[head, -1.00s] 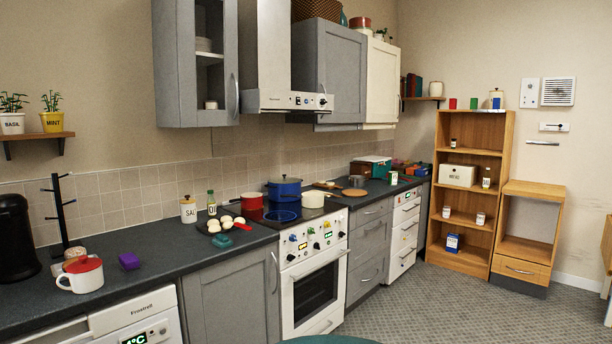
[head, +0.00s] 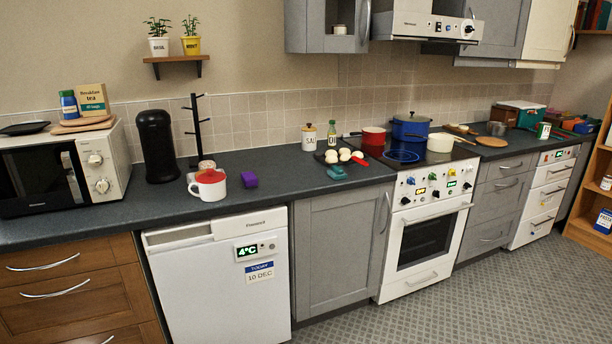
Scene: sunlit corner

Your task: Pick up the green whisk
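I cannot make out a green whisk in the head view. The only green or teal things on the worktop (head: 262,210) are of other shapes. Neither of my grippers is in view.
A microwave (head: 104,188) and a black cylinder (head: 156,146) stand on the left. Blue (head: 410,128) and cream pots (head: 440,143) stand by the cooker. The grey floor (head: 470,305) in front is clear.

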